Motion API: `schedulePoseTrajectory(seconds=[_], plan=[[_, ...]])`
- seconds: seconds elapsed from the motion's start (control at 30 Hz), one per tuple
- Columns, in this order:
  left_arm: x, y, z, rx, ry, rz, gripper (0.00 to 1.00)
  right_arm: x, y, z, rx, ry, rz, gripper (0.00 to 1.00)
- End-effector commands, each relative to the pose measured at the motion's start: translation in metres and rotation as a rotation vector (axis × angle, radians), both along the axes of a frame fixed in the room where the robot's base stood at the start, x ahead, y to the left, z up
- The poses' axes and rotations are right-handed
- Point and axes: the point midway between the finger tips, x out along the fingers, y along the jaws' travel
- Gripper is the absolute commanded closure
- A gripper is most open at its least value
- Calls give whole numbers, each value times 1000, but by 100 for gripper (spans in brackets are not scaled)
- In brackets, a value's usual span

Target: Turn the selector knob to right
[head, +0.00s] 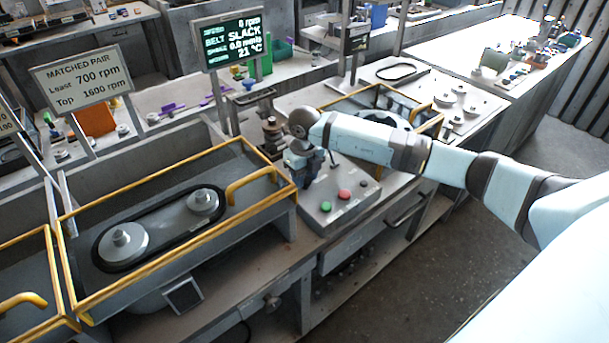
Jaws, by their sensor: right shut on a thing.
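My right gripper (305,178) points down onto the sloped grey control box (322,214) at the middle of the bench. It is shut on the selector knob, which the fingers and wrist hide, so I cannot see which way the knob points. A green button (326,207) and a red button (344,194) show on the box's top, in front of and to the right of the gripper. My left gripper is not in view.
A yellow-railed housing (180,262) with a belt on two pulleys stands left of the box. A display (233,42) behind reads 0 rpm and SLACK. A sign (82,78) reads Least 700 rpm, Top 1600 rpm. Another yellow-railed housing (440,122) lies behind my right arm.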

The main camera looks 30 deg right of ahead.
Motion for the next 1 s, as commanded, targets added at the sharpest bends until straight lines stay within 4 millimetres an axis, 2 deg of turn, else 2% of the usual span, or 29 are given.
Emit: schedulePoseTrajectory(seconds=[0.2,0.23,0.33,0.6,0.73,0.87,1.0], plan=[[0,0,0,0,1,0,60,0,0,0,0,-1,0,89],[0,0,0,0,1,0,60,0,0,0,0,-1,0,63],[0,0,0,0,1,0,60,0,0,0,0,-1,1,40],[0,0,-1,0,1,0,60,0,0,1,0,-1,1,40],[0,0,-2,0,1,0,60,1,0,9,0,-3,1,40],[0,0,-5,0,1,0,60,1,0,31,0,-6,2,40],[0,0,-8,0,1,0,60,1,-1,63,-1,-6,1,40]])
